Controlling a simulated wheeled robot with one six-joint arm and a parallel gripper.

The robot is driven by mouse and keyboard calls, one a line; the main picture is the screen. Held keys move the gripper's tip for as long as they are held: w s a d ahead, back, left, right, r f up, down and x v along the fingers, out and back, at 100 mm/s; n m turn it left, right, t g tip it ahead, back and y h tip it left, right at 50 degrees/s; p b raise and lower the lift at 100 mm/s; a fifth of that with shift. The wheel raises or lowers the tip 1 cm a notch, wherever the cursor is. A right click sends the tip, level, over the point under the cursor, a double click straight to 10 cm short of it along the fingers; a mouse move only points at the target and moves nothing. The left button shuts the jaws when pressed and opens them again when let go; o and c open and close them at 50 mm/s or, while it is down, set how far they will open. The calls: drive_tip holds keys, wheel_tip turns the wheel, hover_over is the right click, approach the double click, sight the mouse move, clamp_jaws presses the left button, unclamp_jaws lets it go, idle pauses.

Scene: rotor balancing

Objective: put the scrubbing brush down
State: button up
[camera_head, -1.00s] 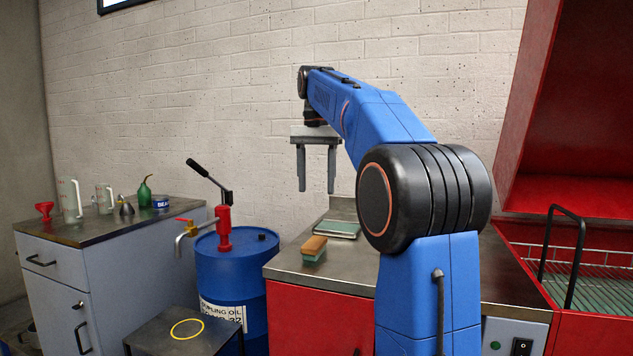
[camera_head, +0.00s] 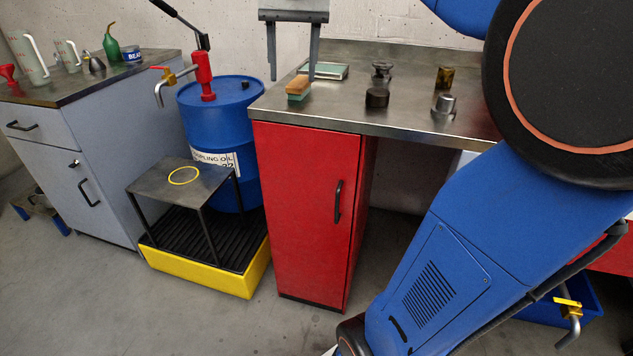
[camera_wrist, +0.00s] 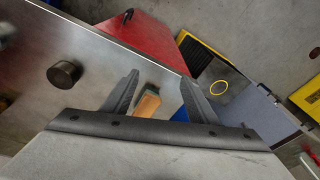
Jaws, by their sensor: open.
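The scrubbing brush (camera_head: 298,88) has a tan wooden back and green bristles. It rests bristles down on the metal worktop (camera_head: 340,107), near the left front corner above the red cabinet. In the wrist view the brush (camera_wrist: 147,105) shows beyond and between the fingers. My gripper (camera_head: 292,78) is open and empty, with its two grey fingers pointing down. It hangs above the worktop near the brush. The brush appears apart from the fingers.
A flat green-and-white item (camera_head: 326,71) lies behind the brush. Dark metal parts (camera_head: 377,97) and a silver one (camera_head: 444,105) stand to the right. A blue drum (camera_head: 215,125) with a red pump and a small stand (camera_head: 180,184) are on the left.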

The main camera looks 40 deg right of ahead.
drive_tip(key=s+a+f+n+t, duration=0.1)
drive_tip(key=s+a+f+n, duration=0.2)
drive_tip(key=s+f, duration=0.6)
drive_tip(key=s+a+f+n+t, duration=0.1)
drive_tip(key=s+a+f+n, duration=0.2)
drive_tip(key=s+f, duration=0.7)
wheel_tip(320, 180, down, 7)
drive_tip(key=shift+s+a+r+t, duration=0.2)
drive_tip(key=shift+a+t, duration=0.2)
drive_tip(key=shift+a, duration=0.4)
drive_tip(key=shift+o, duration=0.4)
